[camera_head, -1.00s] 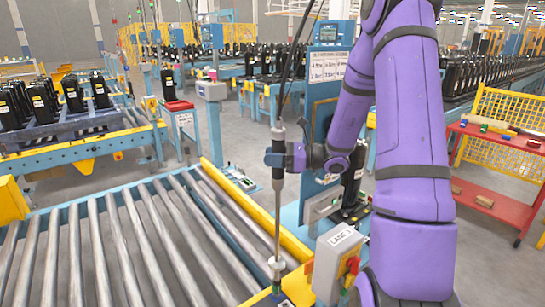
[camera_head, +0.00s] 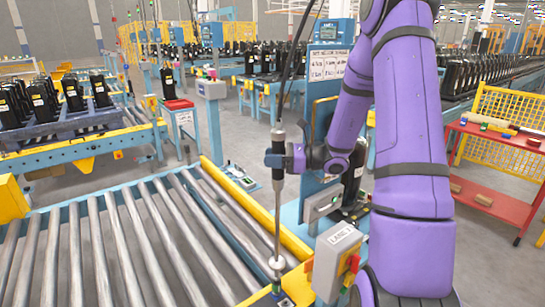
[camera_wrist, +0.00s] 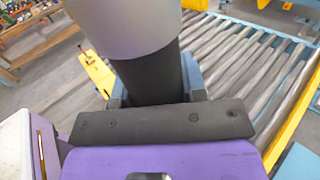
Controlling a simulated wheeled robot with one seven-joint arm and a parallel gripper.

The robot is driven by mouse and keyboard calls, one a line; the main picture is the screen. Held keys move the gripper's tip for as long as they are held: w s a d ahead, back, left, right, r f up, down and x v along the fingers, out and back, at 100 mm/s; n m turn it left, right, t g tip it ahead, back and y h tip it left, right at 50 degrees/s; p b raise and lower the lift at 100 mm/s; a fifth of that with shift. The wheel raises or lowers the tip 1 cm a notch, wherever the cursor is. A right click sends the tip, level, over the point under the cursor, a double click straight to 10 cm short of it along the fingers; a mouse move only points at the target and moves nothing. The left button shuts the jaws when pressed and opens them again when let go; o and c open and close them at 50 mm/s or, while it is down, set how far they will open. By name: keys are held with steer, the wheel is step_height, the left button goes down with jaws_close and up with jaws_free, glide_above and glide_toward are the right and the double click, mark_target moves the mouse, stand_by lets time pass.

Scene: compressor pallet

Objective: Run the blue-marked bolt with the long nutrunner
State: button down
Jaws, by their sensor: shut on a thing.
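My gripper (camera_head: 277,160) is shut around the grip of the long nutrunner (camera_head: 278,205), which hangs upright with cables rising from its top. In the wrist view the dark body and grey collar of the nutrunner (camera_wrist: 150,75) stand between the fingers. Its thin shaft runs down to a pale round piece near its lower end, over the near end of the yellow rail. A small green and blue patch (camera_head: 277,289) shows just below the tip. I cannot tell whether this is the blue-marked bolt or whether the tip touches it.
A roller conveyor (camera_head: 120,245) with a yellow rail (camera_head: 262,222) lies to the left. A grey switch box (camera_head: 337,250) marked as a lane stands close right of the shaft. A blue post with a display (camera_head: 328,33) is behind. A red cart (camera_head: 500,155) stands far right.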

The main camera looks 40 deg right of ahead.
steer(key=shift+f, duration=1.35)
stand_by(2.8)
steer(key=shift+r, duration=2.55)
